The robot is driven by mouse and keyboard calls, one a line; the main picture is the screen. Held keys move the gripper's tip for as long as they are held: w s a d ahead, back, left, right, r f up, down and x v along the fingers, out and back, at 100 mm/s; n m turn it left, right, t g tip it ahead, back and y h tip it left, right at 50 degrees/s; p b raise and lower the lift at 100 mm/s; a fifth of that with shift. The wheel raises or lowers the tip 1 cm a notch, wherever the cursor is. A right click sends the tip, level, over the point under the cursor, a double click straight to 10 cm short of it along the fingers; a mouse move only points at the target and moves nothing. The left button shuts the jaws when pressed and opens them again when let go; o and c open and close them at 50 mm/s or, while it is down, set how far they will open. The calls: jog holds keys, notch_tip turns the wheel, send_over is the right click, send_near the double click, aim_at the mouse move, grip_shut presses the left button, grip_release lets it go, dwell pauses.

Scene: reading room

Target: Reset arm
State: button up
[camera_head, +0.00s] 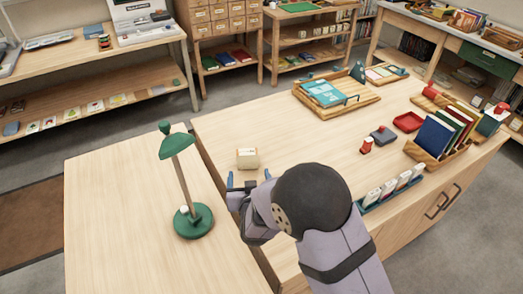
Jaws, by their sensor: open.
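My gripper (248,182) hangs over the left end of the wooden table (310,135). Its two blue fingertips point away from me and stand apart, with nothing seen between them. A small cream block-like object (248,158) sits on the table just beyond the fingertips. It looks apart from them, though the exact gap is hard to tell. My arm comes in from the bottom of the view and hides part of the table's near edge.
A green desk lamp (193,219) stands close left of my gripper. A wooden tray (335,98), a red tray (407,122), stamps, a card rack (392,190) and a book holder (440,137) occupy the right side. The middle of the table is clear.

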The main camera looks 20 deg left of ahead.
jog(key=d+r+g+p, duration=0.1)
jog(key=d+r, duration=0.1)
jog(key=d, duration=0.2)
jog(key=w+d+r+m+g+h+p, duration=0.1)
jog(key=d+r, duration=0.1)
jog(key=d, duration=0.3)
jog(key=w+d+r+g+h, duration=0.1)
jog(key=d+r, duration=0.1)
jog(key=d, duration=0.2)
jog(key=shift+d+r+m+p, duration=0.25)
jog(key=shift+d+m+p, duration=0.1)
jog(key=shift+m+p, duration=0.05)
jog(key=s+d+f+m+g+h, duration=0.2)
jog(key=s+d+g, duration=0.7)
jog(key=s+d, duration=1.3)
jog(key=s+h, duration=0.1)
jog(key=s, duration=0.2)
jog(key=shift+d+f+m+g, duration=0.2)
jog(key=shift+m+g, duration=0.1)
jog(key=shift+m, duration=0.1)
